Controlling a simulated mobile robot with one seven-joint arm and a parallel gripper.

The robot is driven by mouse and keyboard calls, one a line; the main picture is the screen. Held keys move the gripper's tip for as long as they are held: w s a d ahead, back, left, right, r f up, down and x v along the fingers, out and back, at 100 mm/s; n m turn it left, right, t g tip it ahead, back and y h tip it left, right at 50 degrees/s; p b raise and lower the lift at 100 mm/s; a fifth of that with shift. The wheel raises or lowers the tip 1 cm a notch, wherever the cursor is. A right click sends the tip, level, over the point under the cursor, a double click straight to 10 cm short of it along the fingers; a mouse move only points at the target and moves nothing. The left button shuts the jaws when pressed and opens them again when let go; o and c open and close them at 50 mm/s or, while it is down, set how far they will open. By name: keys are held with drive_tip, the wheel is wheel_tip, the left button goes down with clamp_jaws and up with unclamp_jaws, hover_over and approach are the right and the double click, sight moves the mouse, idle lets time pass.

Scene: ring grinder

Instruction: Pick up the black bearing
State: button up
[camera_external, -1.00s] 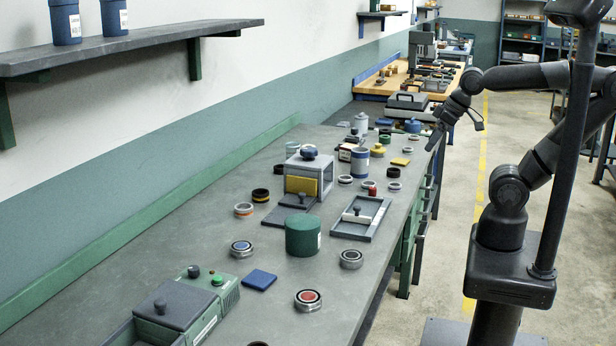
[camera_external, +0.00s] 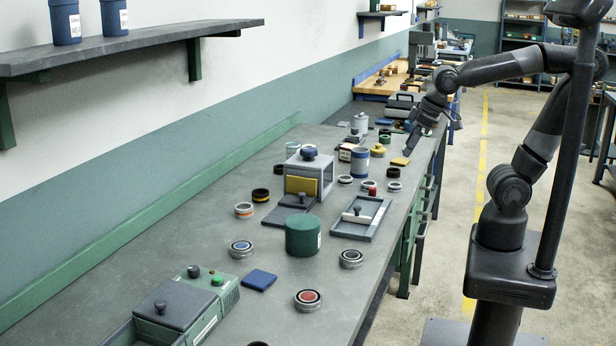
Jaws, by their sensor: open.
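Several dark ring-shaped parts are on the grey bench, and I cannot tell which one is the black bearing. One black ring (camera_external: 260,195) lies left of the grey box fixture, and another black ring (camera_external: 279,169) lies just behind it. A dark ring (camera_external: 393,172) lies right of the blue cylinder, nearer my arm. My gripper (camera_external: 411,147) is open and points down over the far right part of the bench, above and beyond the dark ring. It is small here, and nothing shows between its fingers.
The grey box fixture (camera_external: 325,172), blue cylinder (camera_external: 360,162), green cylinder (camera_external: 303,236) and grey tray (camera_external: 362,217) stand on the bench (camera_external: 190,244). A yellow pad (camera_external: 400,161) lies close to my gripper.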

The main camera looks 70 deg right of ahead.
drive_tip(key=w+a+f+n+g, duration=0.1)
drive_tip(key=w+a, duration=0.1)
drive_tip(key=a, duration=0.3)
drive_tip(key=w+a+f, duration=0.2)
drive_tip(key=w+a, duration=0.1)
drive_tip(key=a, duration=0.2)
drive_tip(key=n+g, duration=0.1)
drive_tip(key=n, duration=0.1)
approach(352, 255)
drive_tip(key=f, duration=0.1)
drive_tip(key=d+f, duration=0.1)
drive_tip(key=shift+w+f+y, duration=0.15)
drive_tip(key=shift+f+y, duration=0.15)
drive_tip(key=shift+f, duration=0.1)
drive_tip(key=shift+a+x, duration=0.2)
drive_tip(key=shift+x, duration=1.3)
drive_tip(key=shift+a+x, duration=0.25)
drive_tip(key=shift+x, duration=1.3)
drive_tip(key=shift+w+r, duration=0.1)
drive_tip(key=shift+c, duration=0.2)
drive_tip(key=c, duration=1.2)
drive_tip(key=shift+r, duration=0.1)
